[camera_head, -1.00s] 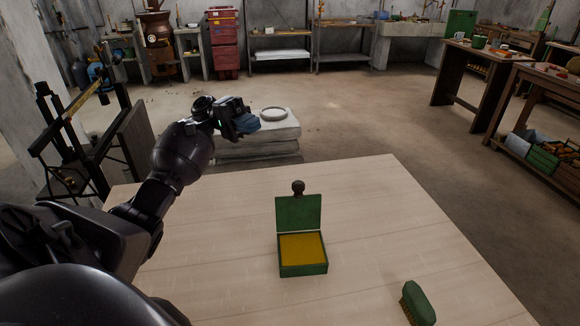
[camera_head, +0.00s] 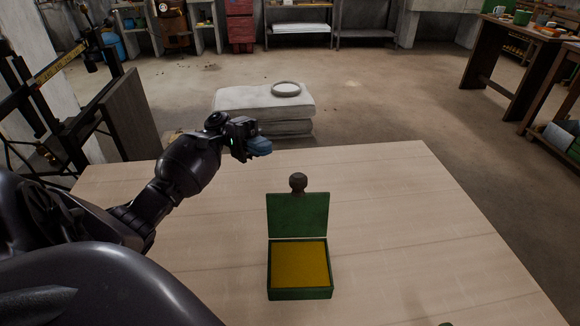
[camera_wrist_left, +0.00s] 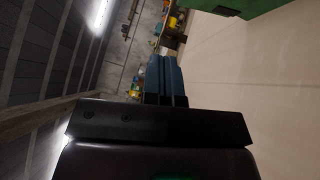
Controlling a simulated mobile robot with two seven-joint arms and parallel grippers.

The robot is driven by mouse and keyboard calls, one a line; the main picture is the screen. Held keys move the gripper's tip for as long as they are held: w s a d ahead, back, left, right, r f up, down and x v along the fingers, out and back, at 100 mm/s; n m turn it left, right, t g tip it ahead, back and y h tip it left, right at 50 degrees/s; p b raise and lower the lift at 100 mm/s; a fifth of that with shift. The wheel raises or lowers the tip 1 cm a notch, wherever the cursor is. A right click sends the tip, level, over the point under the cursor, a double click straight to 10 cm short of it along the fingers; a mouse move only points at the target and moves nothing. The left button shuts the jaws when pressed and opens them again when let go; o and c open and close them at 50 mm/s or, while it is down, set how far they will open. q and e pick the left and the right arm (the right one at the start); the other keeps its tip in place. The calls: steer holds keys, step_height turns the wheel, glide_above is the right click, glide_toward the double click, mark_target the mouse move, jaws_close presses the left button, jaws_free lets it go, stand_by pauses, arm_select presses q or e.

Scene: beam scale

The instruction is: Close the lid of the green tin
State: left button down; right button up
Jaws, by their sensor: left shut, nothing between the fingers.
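The green tin (camera_head: 300,294) stands on the light wooden table with its yellow inside showing. Its green lid (camera_head: 298,215) is open and stands upright at the back edge, with a dark round knob (camera_head: 298,182) above its top edge. My left gripper (camera_head: 262,147) is shut and empty, above the table's far side, left of and beyond the lid, apart from it. In the left wrist view the blue fingers (camera_wrist_left: 165,78) are together, and part of a green surface (camera_wrist_left: 235,8) shows at the top.
A black frame with a beam (camera_head: 60,65) stands at the left. Workbenches are at the right.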

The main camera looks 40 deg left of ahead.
mark_target(298, 208)
arm_select(q)
steer(key=s+d+r, duration=0.1)
steer(key=s+d, duration=0.2)
steer(key=d, duration=0.7)
steer(key=shift+d+r+p, duration=0.35)
steer(key=shift+p, duration=0.05)
